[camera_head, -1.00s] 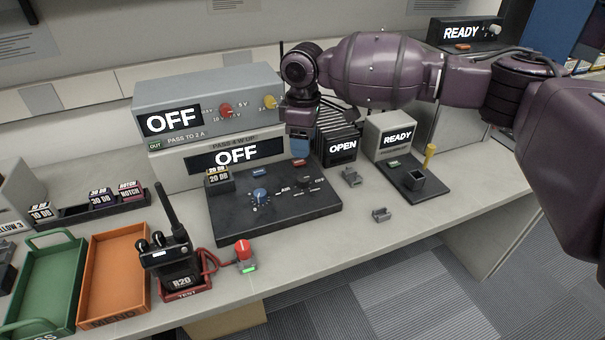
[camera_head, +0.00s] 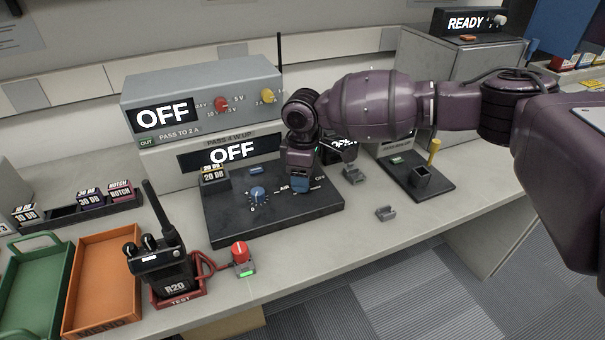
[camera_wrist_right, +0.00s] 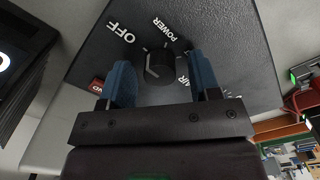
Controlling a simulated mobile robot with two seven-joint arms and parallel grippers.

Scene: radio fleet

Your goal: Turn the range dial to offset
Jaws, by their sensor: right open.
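A black dial (camera_wrist_right: 158,66) on the dark test panel (camera_head: 225,229) shows in the right wrist view, ringed by white labels. "OFF" and "POWER" are readable; a third label is partly hidden by a finger. Which label it points at is unclear. My right gripper (camera_wrist_right: 163,78) is open, its blue fingers on either side of the dial, with no clear contact. In the head view my right gripper (camera_head: 300,186) is low over the panel's right part and hides this dial. No "range" label is readable. My left gripper is out of view.
A grey unit (camera_head: 205,92) showing "OFF" stands behind the panel. A radio (camera_head: 163,269) in a red cradle and a red button (camera_head: 240,251) are at front left. Grey clips (camera_head: 385,213) lie right of the panel. The front right bench is mostly clear.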

